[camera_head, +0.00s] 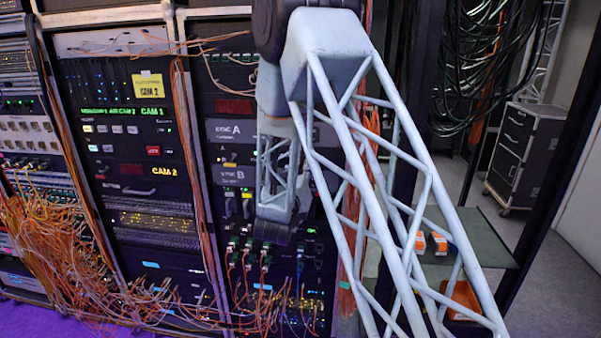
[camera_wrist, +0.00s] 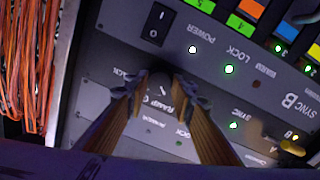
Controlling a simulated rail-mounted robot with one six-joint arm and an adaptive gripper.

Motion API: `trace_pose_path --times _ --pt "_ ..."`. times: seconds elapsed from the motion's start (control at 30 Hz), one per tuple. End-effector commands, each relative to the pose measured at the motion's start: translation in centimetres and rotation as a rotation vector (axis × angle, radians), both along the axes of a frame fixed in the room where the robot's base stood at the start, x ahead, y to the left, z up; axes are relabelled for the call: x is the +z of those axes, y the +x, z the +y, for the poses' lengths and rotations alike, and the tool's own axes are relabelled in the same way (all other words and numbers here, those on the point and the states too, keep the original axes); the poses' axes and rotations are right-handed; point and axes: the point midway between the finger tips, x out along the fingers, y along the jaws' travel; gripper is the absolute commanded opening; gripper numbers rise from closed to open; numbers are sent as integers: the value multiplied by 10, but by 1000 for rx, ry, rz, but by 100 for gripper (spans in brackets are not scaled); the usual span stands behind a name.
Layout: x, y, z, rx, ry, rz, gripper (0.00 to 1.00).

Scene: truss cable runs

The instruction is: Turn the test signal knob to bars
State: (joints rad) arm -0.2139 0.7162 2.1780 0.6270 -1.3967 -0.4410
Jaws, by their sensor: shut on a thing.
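My gripper (camera_wrist: 160,90) is shut on a small dark knob (camera_wrist: 160,79) in the wrist view, with one finger on each side of it. The knob sits on a grey panel (camera_wrist: 100,97), which looks upside down in this view.
A black rocker switch (camera_wrist: 157,23), lit green lights and a SYNC B panel (camera_wrist: 285,92) are close to the gripper. Orange cables (camera_wrist: 28,60) hang along the rack edge. Patch cables (camera_head: 250,262) are plugged in below. A shelf (camera_head: 470,240) stands at the right.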

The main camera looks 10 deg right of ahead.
Motion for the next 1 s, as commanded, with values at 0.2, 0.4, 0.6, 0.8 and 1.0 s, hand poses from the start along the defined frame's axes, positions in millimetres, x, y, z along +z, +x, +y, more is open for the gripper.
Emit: trace_pose_path --times 0.2,0.4,0.6,0.8,1.0 --pt "-2 0 0 -1 -133 48 12" --pt "-2 0 0 0 -223 83 12" --pt "-2 0 0 -1 -274 102 12" --pt "-1 0 0 0 -290 108 12" --pt "-1 0 0 0 -290 108 12"
